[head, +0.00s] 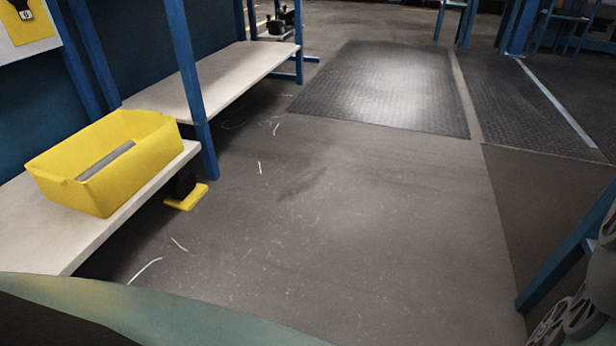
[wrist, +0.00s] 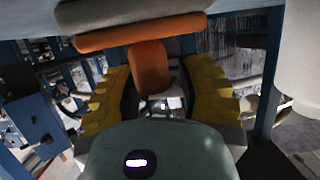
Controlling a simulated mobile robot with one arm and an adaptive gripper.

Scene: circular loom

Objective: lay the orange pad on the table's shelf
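The table with blue posts (head: 190,75) stands at the left in the head view. Its pale shelf (head: 50,232) is low and carries a yellow bin (head: 100,165). In the wrist view, my gripper (wrist: 158,88) has its yellow-and-dark fingers wide apart. An upright orange rounded panel (wrist: 150,68) shows between them, with a gap to the right finger. A wide orange strip (wrist: 142,33) lies above it, against a grey bar (wrist: 130,12). I cannot tell which orange piece is the pad. The head view shows neither gripper nor pad.
A grey bar lies in the yellow bin. A second pale shelf (head: 215,80) continues behind it. A yellow-footed black object (head: 187,192) is on the floor by the shelf. The floor in the middle is open, with a dark mat (head: 385,85) beyond. Blue framework and wheels (head: 575,310) stand at right.

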